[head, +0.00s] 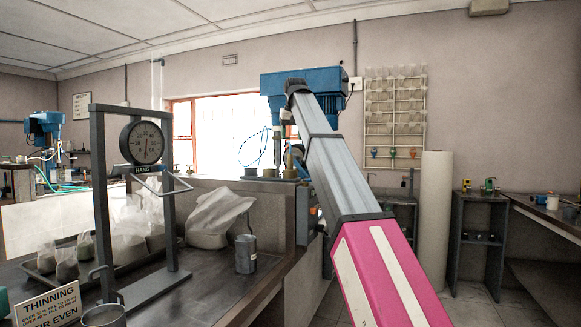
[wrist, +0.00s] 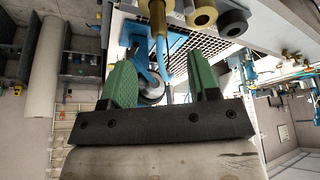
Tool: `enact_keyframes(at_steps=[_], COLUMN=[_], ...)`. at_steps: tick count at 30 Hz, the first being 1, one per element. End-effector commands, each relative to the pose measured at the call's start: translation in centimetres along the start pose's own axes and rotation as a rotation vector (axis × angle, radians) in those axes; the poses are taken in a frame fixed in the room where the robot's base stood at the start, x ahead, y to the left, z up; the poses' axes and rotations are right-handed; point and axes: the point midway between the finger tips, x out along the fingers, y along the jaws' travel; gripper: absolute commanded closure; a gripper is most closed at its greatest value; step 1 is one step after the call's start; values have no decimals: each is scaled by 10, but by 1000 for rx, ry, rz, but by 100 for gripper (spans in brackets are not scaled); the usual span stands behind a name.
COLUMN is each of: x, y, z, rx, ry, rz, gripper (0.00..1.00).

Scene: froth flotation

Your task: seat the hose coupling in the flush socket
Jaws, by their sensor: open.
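My gripper (wrist: 157,68) shows in the wrist view with its two green-padded fingers wide apart and nothing held between them. A brass-coloured cylinder (wrist: 157,18), which looks like the hose coupling, is at the top centre, beyond the fingertips. A light blue hose (wrist: 161,52) runs from it down the picture, in line with the gap between the fingers. To its right are a yellowish ring (wrist: 202,17) and a dark grey ring (wrist: 233,22); I cannot tell which, if either, is the flush socket. In the head view my arm hides the gripper.
A blue motor unit (head: 318,82) stands behind my arm. On the left bench are a hanging-scale frame (head: 102,200) with a dial (head: 141,143), a grey can (head: 246,254), bagged samples (head: 215,215) and a sign (head: 47,305). A white roll (head: 434,220) stands right.

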Motion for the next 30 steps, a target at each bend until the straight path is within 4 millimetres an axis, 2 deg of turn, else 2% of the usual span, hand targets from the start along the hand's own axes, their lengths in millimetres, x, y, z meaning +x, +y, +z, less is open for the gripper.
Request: enact_keyframes(at_steps=[5,13,22,30], x=[3,41,63,100], y=[-1,0,0,1], z=[0,0,0,0], rx=[-1,-1,-1,-1], ry=[1,0,1,0], rz=[0,0,0,0], gripper=[45,45,45,45])
